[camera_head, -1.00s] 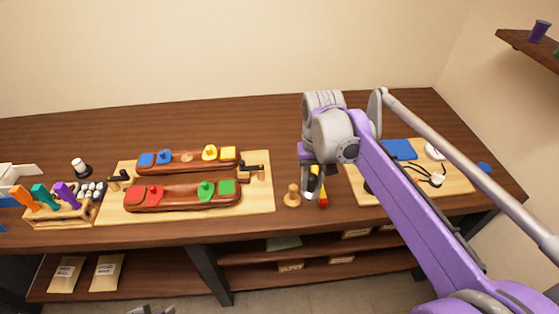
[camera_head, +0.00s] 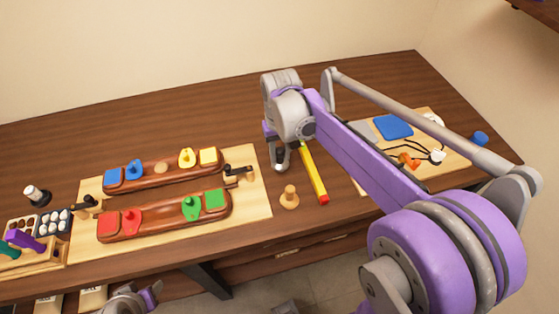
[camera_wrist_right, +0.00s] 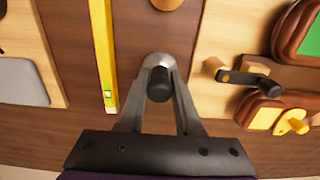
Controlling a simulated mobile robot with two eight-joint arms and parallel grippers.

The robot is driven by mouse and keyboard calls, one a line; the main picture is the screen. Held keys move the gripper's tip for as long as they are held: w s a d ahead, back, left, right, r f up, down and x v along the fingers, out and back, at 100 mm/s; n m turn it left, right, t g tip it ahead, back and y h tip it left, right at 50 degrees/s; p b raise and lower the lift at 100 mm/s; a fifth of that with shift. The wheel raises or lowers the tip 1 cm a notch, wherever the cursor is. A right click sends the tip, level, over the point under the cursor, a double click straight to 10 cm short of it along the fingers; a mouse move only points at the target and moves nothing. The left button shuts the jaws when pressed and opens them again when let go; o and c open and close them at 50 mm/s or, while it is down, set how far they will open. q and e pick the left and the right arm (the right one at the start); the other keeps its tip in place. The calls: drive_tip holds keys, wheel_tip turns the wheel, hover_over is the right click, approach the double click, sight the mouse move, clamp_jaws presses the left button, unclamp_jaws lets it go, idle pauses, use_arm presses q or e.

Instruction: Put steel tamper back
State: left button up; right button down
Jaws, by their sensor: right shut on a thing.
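The steel tamper, with a dark handle (camera_wrist_right: 159,84) and a shiny steel base (camera_wrist_right: 157,61), is between the fingers of my right gripper (camera_wrist_right: 158,72). The gripper is shut on it. In the head view the right gripper (camera_head: 280,156) is low over the table, left of a yellow level (camera_head: 313,172) and behind a small wooden stamp-like piece (camera_head: 289,197). I cannot tell whether the tamper's base touches the table. My left gripper (camera_head: 133,303) shows only partly at the bottom edge; its jaws are unclear.
A light board (camera_head: 254,205) with two wooden trays of coloured pieces lies to the left. A second board (camera_head: 448,170) with a blue pad, an orange piece and black cord lies to the right. Bare table (camera_head: 200,125) stretches behind the left board.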

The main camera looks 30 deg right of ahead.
sight(280, 161)
drive_tip(key=shift+f, duration=1.8)
drive_tip(key=c, duration=1)
unclamp_jaws()
drive_tip(key=shift+w+f, duration=0.1)
drive_tip(key=shift+f, duration=0.1)
drive_tip(key=shift+c, duration=0.2)
drive_tip(key=o, duration=0.4)
drive_tip(key=shift+r, duration=0.1)
drive_tip(key=shift+o, duration=0.2)
drive_tip(key=shift+r, duration=0.15)
wheel_tip(280, 161, up, 12)
drive_tip(key=shift+p, duration=0.4)
